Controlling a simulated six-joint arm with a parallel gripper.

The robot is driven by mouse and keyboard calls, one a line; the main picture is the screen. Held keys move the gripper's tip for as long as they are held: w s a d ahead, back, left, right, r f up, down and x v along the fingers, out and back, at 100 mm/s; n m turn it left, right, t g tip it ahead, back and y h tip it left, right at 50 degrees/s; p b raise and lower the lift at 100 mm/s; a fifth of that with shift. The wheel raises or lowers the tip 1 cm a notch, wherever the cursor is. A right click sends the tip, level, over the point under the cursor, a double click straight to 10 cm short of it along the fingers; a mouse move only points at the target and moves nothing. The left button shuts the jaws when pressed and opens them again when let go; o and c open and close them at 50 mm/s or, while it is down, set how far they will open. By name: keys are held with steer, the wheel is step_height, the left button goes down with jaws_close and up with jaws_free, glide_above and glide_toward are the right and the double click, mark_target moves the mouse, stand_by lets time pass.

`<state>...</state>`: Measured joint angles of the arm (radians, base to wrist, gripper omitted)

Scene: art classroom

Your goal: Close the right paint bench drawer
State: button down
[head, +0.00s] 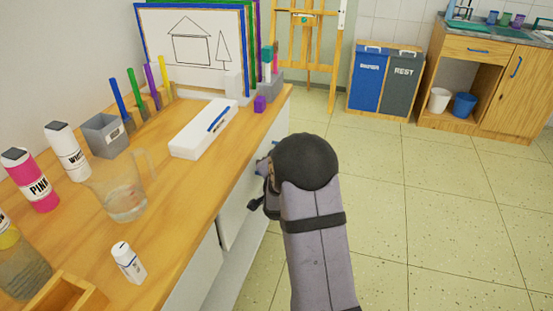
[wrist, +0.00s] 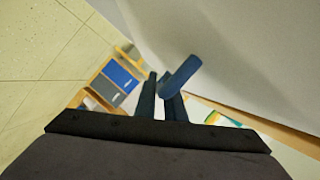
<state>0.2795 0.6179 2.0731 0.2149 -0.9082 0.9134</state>
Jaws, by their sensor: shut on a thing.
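The paint bench (head: 190,185) has a wooden top and white fronts. My gripper (head: 264,172) is at the bench's front side, near its far end, and is largely hidden behind my arm in the head view. In the wrist view my gripper (wrist: 164,100) is shut on a blue drawer handle (wrist: 184,73). A pale drawer front (wrist: 235,45) fills the upper right there. How far the drawer stands out cannot be told, since my arm covers that part of the bench in the head view.
An easel (head: 306,45), blue and grey bins (head: 385,80) and a sink cabinet (head: 480,75) are at the back. The floor right of my arm is clear.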

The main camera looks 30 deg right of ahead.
steer(key=shift+w+a+r, duration=0.1)
steer(key=shift+w+a, duration=0.1)
steer(key=c, duration=2.1)
jaws_free()
steer(key=shift+v, duration=3.7)
steer(key=shift+d, duration=0.15)
